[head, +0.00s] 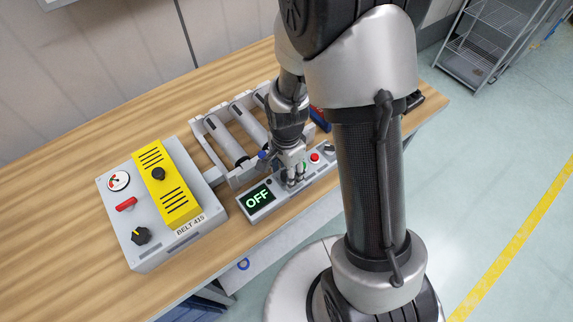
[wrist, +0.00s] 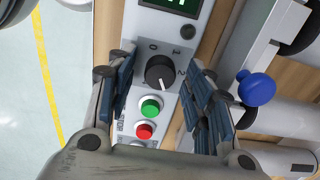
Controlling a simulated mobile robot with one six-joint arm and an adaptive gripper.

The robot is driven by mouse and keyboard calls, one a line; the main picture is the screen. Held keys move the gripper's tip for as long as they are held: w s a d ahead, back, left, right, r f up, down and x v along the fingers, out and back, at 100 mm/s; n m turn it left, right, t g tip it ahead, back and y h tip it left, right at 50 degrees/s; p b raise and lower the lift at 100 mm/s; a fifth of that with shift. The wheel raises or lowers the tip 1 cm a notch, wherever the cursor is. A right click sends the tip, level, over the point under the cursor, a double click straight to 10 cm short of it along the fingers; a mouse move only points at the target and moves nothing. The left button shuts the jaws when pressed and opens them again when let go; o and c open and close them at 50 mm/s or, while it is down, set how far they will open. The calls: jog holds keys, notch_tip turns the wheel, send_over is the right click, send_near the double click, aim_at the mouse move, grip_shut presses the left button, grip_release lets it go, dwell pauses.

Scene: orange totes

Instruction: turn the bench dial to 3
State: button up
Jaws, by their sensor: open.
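The bench dial (wrist: 160,72) is a round black knob with a white pointer line on a light grey control panel (wrist: 205,40). In the wrist view its pointer aims toward the bottom of the picture, slightly right. A 0 and a 2 are legible around it; I cannot read a 3. My gripper (wrist: 159,65) is open, with one blue-padded finger on each side of the dial and gaps visible between. In the head view my gripper (head: 292,176) stands over the panel and hides the dial. The panel's display (head: 257,198) reads OFF.
A green button (wrist: 151,107) and a red button (wrist: 144,130) sit close to the dial. A roller conveyor (head: 228,138) with a blue knob (wrist: 258,88) lies beside the panel. A grey control box with a yellow cover (head: 168,182), labelled BELT 415, stands at left on the wooden bench.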

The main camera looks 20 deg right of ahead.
notch_tip(320, 180, up, 12)
dwell(0.4)
dwell(0.4)
jog(key=s+r+n+t, duration=0.4)
jog(key=s+r+n, duration=1)
jog(key=s+r, duration=0.1)
jog(key=shift+r+t, duration=0.2)
jog(key=shift+t, duration=0.1)
jog(key=shift+d, duration=0.1)
